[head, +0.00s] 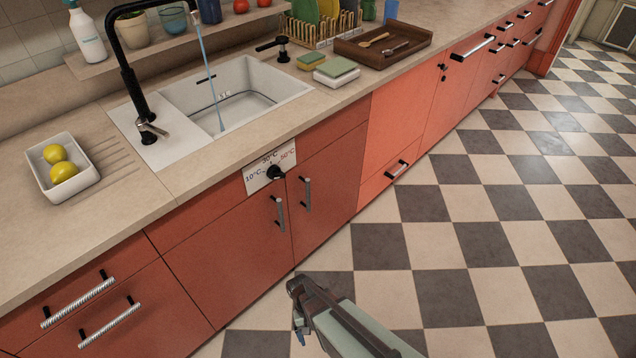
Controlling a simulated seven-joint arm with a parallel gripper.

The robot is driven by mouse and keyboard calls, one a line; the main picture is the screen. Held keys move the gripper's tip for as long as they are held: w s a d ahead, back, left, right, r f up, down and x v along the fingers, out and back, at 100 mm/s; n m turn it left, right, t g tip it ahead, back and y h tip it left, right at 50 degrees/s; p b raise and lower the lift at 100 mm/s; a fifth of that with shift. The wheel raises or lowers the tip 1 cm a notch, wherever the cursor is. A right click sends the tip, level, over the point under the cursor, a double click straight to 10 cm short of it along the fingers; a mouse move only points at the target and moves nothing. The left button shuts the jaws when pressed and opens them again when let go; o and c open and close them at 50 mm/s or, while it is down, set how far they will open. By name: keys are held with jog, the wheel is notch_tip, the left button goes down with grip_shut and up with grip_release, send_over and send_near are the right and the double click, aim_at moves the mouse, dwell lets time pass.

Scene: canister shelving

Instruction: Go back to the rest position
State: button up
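My gripper (299,328) is at the bottom middle of the head view, at the end of my grey-green arm. It hangs over the checkered floor, in front of the red lower cabinets and apart from the counter. Its fingers are small and mostly hidden by the wrist, so I cannot tell whether they are open or shut. I see no object in it. A dial (275,172) with temperature marks is on the cabinet front. Water (208,85) runs from the black faucet (128,70) into the white sink (250,90).
Cabinet handles (279,212) stick out near my gripper. A white dish with two lemons (62,181) is on the counter at left. Sponges (336,71), a wooden tray (383,45) and a dish rack (320,30) stand right of the sink. The floor (480,240) at right is clear.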

jog(key=s+d+m+g+y, duration=0.1)
jog(key=s+d, duration=0.4)
jog(key=d, duration=0.4)
jog(key=s+d+m+g+y, duration=0.1)
jog(key=s+d+y, duration=0.1)
jog(key=s+d, duration=0.4)
jog(key=shift+s+d+r+m, duration=0.3)
jog(key=shift+d+r+m, duration=0.15)
jog(key=shift+d, duration=0.9)
